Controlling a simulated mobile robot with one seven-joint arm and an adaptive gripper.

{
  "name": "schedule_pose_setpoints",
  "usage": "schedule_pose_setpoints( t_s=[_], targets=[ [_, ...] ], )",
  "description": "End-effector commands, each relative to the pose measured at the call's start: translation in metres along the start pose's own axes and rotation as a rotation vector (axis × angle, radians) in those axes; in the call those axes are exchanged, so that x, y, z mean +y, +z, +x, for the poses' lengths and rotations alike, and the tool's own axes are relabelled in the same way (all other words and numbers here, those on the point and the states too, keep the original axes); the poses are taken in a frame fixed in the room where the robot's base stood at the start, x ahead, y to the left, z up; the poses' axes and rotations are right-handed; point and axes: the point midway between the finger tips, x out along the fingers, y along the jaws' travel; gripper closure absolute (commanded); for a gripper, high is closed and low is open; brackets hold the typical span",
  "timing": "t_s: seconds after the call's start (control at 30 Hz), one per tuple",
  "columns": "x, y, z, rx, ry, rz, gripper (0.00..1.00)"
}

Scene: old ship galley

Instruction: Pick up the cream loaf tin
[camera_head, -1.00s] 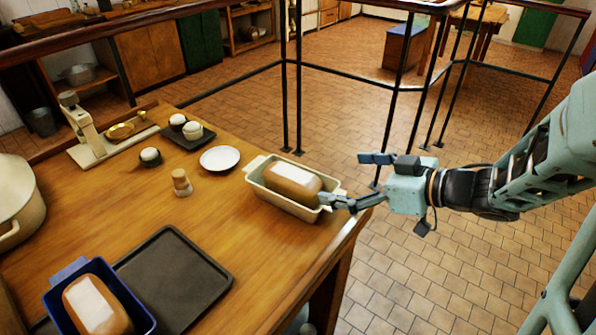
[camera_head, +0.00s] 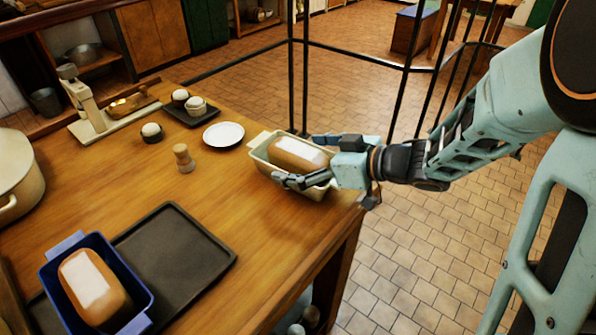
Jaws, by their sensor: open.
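The cream loaf tin (camera_head: 258,156) stands near the right edge of the wooden table, with a brown loaf (camera_head: 300,154) with a pale top patch in it. My gripper (camera_head: 297,158) is open over the right end of the tin. One finger shows at the near long side and the other at the far side, with the tin's right end between them. The right end of the tin is partly hidden by the gripper. I cannot tell whether the fingers touch the tin or the loaf.
A white plate (camera_head: 223,134), a shaker (camera_head: 184,158) and a scale (camera_head: 88,118) stand farther back. Black railing posts (camera_head: 404,110) rise beyond the table.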

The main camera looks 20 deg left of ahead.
Motion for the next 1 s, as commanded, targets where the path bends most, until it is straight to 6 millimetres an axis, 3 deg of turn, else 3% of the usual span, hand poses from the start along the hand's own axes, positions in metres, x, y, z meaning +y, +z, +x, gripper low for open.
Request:
schedule_pose_setpoints(
  t_s=[0.27, 0.73, 1.0],
  targets=[
    [0.0005, -0.0004, 0.0027, 0.000, 0.002, 0.001, 0.03],
    [0.0005, -0.0004, 0.0024, 0.000, 0.002, 0.001, 0.54],
    [0.0008, -0.0033, 0.0018, 0.003, 0.002, -0.001, 0.54]
  ],
)
